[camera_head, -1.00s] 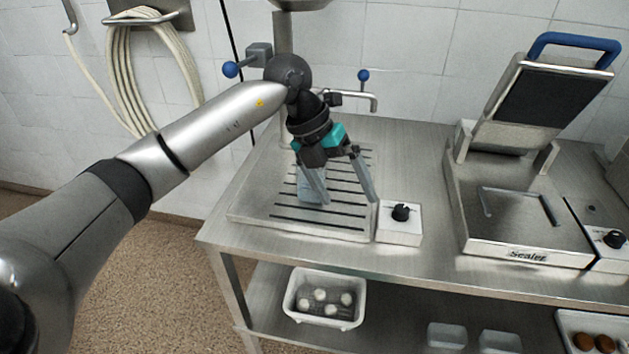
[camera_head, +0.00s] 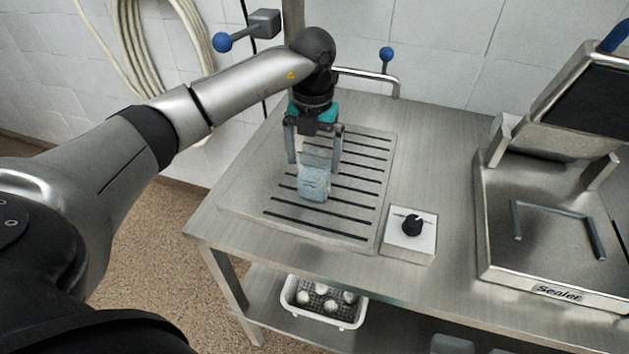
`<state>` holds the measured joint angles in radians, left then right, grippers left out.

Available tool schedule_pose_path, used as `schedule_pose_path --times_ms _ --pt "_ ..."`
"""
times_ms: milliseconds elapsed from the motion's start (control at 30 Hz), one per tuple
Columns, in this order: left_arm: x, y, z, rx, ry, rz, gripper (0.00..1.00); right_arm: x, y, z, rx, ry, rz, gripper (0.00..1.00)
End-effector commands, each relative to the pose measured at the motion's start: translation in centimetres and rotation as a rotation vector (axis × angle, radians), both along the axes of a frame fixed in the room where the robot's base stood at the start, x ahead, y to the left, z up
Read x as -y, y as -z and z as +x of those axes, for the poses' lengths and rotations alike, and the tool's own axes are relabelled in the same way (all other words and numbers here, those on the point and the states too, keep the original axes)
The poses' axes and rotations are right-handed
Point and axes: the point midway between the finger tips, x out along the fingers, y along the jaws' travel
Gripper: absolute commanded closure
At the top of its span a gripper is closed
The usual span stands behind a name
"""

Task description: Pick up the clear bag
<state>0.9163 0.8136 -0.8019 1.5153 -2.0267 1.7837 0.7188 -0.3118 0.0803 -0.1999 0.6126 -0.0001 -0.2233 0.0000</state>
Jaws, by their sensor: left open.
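A small clear bag with bluish contents (camera_head: 314,184) stands on the slotted metal plate (camera_head: 250,201) at the left of the steel table. My left gripper (camera_head: 314,169) points down over the plate with its two fingers apart. The fingers are at the bag's upper end, one on each side in the picture. I cannot tell whether they touch it. The bag's far side is hidden. My right gripper is not in view.
A control box with a black knob (camera_head: 412,225) sits right of the plate. A sealer (camera_head: 555,286) with a raised lid stands further right. A white basket (camera_head: 348,318) with several round items is on the lower shelf.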

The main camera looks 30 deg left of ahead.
Motion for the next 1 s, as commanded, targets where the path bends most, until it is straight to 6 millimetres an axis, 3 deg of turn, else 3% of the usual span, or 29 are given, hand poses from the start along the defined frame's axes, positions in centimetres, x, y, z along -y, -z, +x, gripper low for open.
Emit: schedule_pose_path --times_ms 333,600,833,1000 --pt "0.1 2.6 -0.1 -0.003 0.001 -0.001 0.00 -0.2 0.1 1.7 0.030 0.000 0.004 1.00" --pt "0.3 6.4 -0.2 -0.002 0.001 -0.001 0.00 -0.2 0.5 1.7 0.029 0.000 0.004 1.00" --pt "0.2 6.6 -0.2 0.001 0.001 -0.001 0.00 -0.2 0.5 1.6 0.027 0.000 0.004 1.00" --pt "0.2 6.6 -0.2 0.001 0.001 -0.001 0.18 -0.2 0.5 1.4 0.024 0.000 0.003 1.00"
